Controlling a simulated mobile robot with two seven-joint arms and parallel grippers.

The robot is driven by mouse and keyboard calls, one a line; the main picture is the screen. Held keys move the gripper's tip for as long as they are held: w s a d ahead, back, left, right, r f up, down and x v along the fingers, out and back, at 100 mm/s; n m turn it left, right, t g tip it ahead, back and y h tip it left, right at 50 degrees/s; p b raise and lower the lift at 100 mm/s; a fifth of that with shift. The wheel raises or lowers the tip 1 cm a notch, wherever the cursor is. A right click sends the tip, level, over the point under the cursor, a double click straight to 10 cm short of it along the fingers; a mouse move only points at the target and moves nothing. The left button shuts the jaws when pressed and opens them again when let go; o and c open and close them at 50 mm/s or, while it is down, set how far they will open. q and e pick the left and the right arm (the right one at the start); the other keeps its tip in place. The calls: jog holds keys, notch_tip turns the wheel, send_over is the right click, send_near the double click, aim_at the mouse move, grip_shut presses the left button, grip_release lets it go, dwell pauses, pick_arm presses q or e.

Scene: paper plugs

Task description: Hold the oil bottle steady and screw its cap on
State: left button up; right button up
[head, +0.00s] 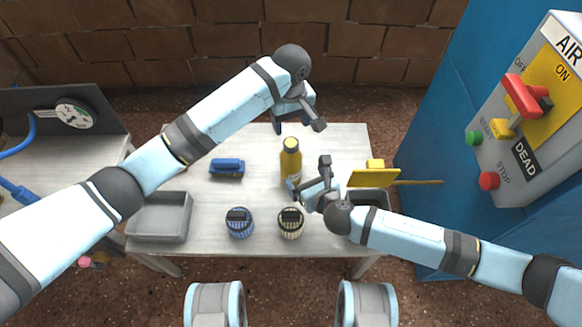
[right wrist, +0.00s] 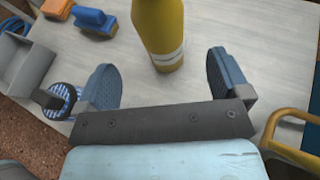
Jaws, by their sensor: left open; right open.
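My right gripper (head: 308,174) is open beside the bottle's lower right. In the right wrist view the bottle (right wrist: 162,35) stands ahead of the open right gripper (right wrist: 165,78), roughly in line with the gap between the fingers. The bottle top is out of that view.
A blue brush-like object (head: 227,168) lies left on the pale table (head: 345,140). A grey bin (head: 160,218) is at left. A yellow tool (head: 374,179) lies right, near the control panel (head: 530,110).

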aim_at(296, 167)
jog(key=x, duration=0.9)
grip_shut()
pick_arm(q)
jog(key=shift+d+r, duration=0.15)
jog(key=shift+d, duration=0.25)
jog(key=shift+a, duration=0.4)
jog(key=shift+f, duration=0.25)
jog(key=shift+f, duration=3.9)
